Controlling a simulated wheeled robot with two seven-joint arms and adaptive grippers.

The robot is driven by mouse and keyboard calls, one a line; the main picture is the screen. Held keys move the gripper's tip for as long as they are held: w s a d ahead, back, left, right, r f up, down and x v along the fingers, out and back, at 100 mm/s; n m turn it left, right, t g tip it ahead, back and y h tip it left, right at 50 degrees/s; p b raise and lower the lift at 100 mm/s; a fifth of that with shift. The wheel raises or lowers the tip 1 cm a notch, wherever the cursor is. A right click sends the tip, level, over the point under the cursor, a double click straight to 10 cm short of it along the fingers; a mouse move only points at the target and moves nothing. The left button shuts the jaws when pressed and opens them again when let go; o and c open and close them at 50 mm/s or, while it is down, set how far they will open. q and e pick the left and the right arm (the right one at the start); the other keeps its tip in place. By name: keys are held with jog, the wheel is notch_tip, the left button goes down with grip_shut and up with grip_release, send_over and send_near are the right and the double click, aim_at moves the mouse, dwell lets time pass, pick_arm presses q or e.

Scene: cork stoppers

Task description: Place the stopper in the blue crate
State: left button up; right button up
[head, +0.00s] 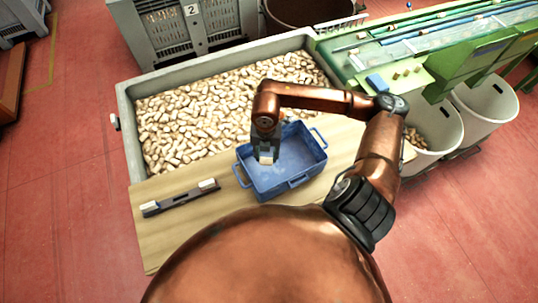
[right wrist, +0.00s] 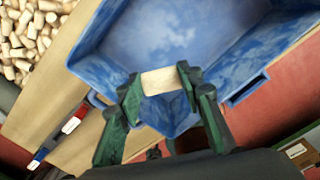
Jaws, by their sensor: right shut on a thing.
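The blue crate (head: 305,150) stands on the wooden board in the middle of the head view, and it looks empty inside. My right gripper (head: 266,156) is over the left part of the crate, pointing down. It is shut on a pale cork stopper (right wrist: 163,80), which lies crosswise between the two green fingers in the right wrist view. The stopper also shows below the gripper in the head view (head: 266,160). The crate fills the top of the right wrist view (right wrist: 180,30). I cannot tell how high the stopper is above the crate floor. My left gripper is not in view.
A grey bin (head: 123,110) full of cork stoppers lies behind the board (head: 165,235). A dark bar (head: 180,201) with pale pieces at its ends lies left of the crate. A green conveyor machine (head: 440,60) and white tubs (head: 490,105) stand at right.

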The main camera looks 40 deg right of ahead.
jog(key=shift+f, duration=0.25)
jog(key=shift+w+f, duration=0.2)
jog(key=shift+f, duration=0.55)
notch_tip(320, 180, down, 4)
jog(key=shift+r, duration=0.25)
notch_tip(320, 180, down, 4)
jog(key=shift+f, duration=0.7)
jog(key=o, duration=0.7)
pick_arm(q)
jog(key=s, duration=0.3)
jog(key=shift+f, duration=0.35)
